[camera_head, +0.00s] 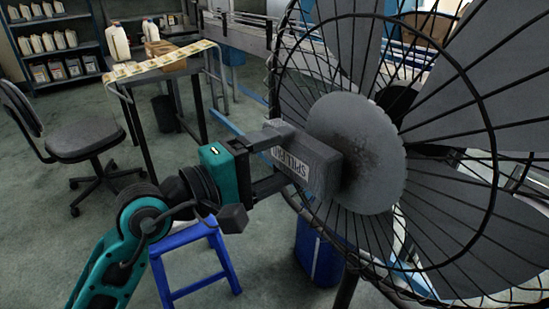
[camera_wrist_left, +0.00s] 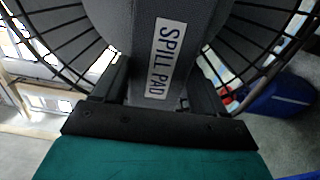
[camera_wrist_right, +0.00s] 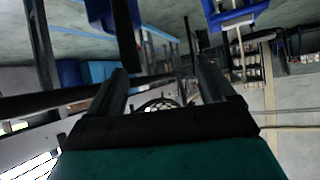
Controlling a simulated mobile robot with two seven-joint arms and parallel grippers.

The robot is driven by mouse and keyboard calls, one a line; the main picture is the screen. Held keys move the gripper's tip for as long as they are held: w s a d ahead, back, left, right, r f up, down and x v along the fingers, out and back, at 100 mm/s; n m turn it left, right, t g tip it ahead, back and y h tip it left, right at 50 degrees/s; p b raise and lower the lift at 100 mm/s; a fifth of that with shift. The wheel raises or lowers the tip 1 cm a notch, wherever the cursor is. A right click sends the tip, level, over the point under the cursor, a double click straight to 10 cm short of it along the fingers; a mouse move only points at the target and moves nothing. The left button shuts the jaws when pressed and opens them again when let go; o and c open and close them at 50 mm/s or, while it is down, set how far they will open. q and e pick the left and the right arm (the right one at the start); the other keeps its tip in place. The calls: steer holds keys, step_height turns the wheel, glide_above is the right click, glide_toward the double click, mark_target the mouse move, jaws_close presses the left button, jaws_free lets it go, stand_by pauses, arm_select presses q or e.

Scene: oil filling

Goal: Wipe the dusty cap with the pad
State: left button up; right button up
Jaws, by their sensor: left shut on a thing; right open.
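The dusty cap (camera_head: 358,152) is the round grey disc at the centre of a large wire-caged fan; a dark smudge shows on it beside the pad. The pad (camera_head: 318,172) is a grey block with a "SPILL PAD" label, which also shows in the left wrist view (camera_wrist_left: 172,50). My left gripper (camera_head: 275,160) is shut on the pad and holds it against or just in front of the cap's left part; I cannot tell if they touch. The pad hides part of the cap. My right gripper (camera_wrist_right: 160,85) is open and empty in the right wrist view; it is not in the head view.
The fan's wire cage (camera_head: 490,150) surrounds the cap. A blue stool (camera_head: 195,262) and a blue bin (camera_head: 318,255) stand below. A table (camera_head: 160,72), an office chair (camera_head: 75,140) and shelves with jugs (camera_head: 50,45) are farther back.

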arm_select(q)
steer(key=shift+x, duration=0.85)
stand_by(0.3)
